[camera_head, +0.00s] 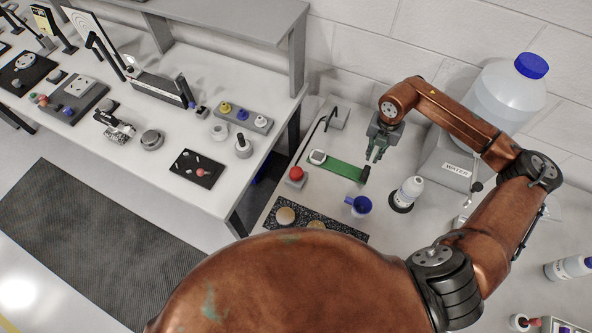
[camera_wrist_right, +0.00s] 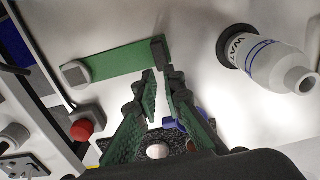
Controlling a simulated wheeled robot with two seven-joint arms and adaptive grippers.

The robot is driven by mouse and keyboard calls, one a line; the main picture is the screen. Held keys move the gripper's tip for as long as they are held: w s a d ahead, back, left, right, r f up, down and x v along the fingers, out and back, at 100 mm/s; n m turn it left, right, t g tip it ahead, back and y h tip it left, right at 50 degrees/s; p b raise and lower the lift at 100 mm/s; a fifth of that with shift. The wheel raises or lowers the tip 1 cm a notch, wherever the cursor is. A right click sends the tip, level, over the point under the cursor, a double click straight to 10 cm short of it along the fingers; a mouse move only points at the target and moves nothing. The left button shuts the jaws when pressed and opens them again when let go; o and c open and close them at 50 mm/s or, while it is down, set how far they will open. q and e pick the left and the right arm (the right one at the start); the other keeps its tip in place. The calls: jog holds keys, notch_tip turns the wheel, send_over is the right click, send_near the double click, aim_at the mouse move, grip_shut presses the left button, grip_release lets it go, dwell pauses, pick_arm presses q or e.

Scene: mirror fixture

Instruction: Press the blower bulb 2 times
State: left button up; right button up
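No thing in view is clearly a blower bulb. A red dome on a small grey box (camera_head: 296,174) stands left of the green strip; it also shows in the right wrist view (camera_wrist_right: 81,130). A small pink-red rounded piece (camera_head: 201,173) lies on a black mat on the left table. My right gripper (camera_head: 374,157) points down near the dark end of the green strip (camera_head: 336,169). Its fingers (camera_wrist_right: 160,72) are a little apart, with nothing visible between them. My left gripper is not in view.
A white bottle (camera_head: 411,188) on a black round base and a blue mug (camera_head: 359,205) stand near the right gripper. A large water jug (camera_head: 505,95) stands behind at the right. A speckled black tray (camera_head: 342,233) lies in front. The left table (camera_head: 150,175) holds several fixtures.

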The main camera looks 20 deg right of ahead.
grip_shut()
dwell(1.1)
